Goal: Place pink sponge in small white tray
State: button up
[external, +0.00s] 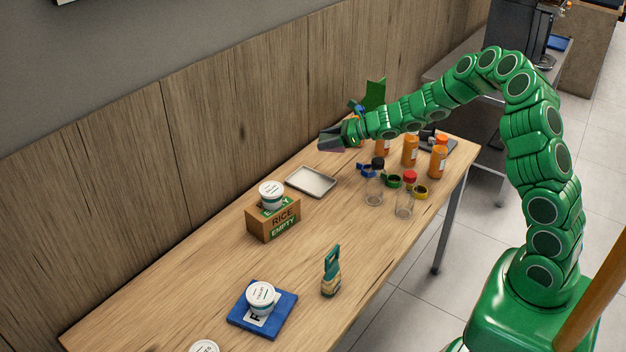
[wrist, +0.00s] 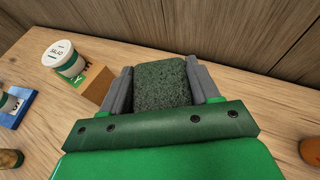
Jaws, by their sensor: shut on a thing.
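My gripper (external: 331,139) is at the far end of the table, above its surface and just past the small white tray (external: 311,181). The tray is shallow and looks empty. In the wrist view my gripper (wrist: 161,84) is shut on a sponge (wrist: 161,76), with one grey finger on each side. The face toward the wrist camera is dark green and rough; pink is not clear there. In the external view the sponge is mostly hidden by the fingers. The tray does not show in the wrist view.
A rice box (external: 273,223) with a white tub (external: 271,195) on it stands left of the tray. Orange bottles (external: 410,150) and glass shakers (external: 404,201) stand to its right. A wooden wall (external: 220,150) runs along the back edge.

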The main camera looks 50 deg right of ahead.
aim_at(324, 151)
jog(key=s+a+n+g+y, duration=0.25)
jog(key=s+a, duration=0.25)
jog(key=s, duration=0.3)
jog(key=shift+n+y, duration=0.25)
jog(key=shift+n, duration=0.1)
jog(key=w+f, duration=0.1)
jog(key=w, duration=0.2)
jog(key=w+f, duration=0.1)
jog(key=w, duration=0.2)
jog(key=w+f, duration=0.1)
jog(key=w, duration=0.2)
jog(key=shift+d+f, duration=0.3)
jog(key=shift+f, duration=0.1)
jog(key=shift+w+d+f, duration=0.15)
jog(key=shift+w+f, duration=0.95)
jog(key=shift+f, duration=0.2)
jog(key=shift+w+d+f, duration=0.1)
jog(key=shift+w+f, duration=0.95)
jog(key=shift+f, duration=0.25)
jog(key=shift+w+f, duration=0.15)
jog(key=shift+f, duration=1.6)
jog(key=shift+d+f, duration=0.1)
jog(key=shift+f, duration=0.45)
jog(key=o, duration=1)
jog(key=shift+r, duration=0.1)
